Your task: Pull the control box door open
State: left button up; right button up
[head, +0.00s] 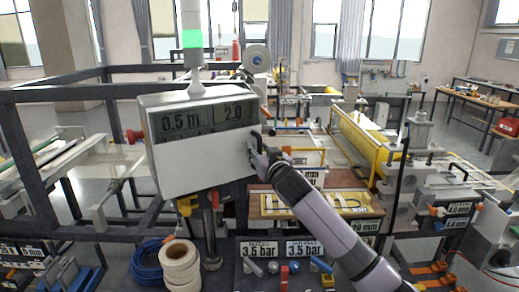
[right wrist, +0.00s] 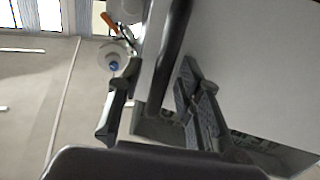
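The control box (head: 195,150) is a pale box with dark displays reading "0.5 m" and "2.0" along its top, left of centre in the head view. Its plain white front appears closed. My right gripper (head: 260,146) is at the box's right edge. In the right wrist view the open gripper (right wrist: 158,85) has a dark bar handle (right wrist: 172,45) between its separated fingers. A gap shows on the left finger's side; contact with the right finger is unclear. The white panel (right wrist: 255,60) fills the right side there. My left gripper is not in view.
A signal light (head: 193,40) glows green above the box. Below are a blue cable coil (head: 147,262), white tape rolls (head: 180,263) and a panel with "3.5 bar" labels (head: 303,249). Dark frame rails (head: 60,93) run behind and left. A yellow-framed machine (head: 365,143) stands right.

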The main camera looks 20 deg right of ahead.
jog(key=shift+c, duration=0.5)
grip_shut()
dwell(0.3)
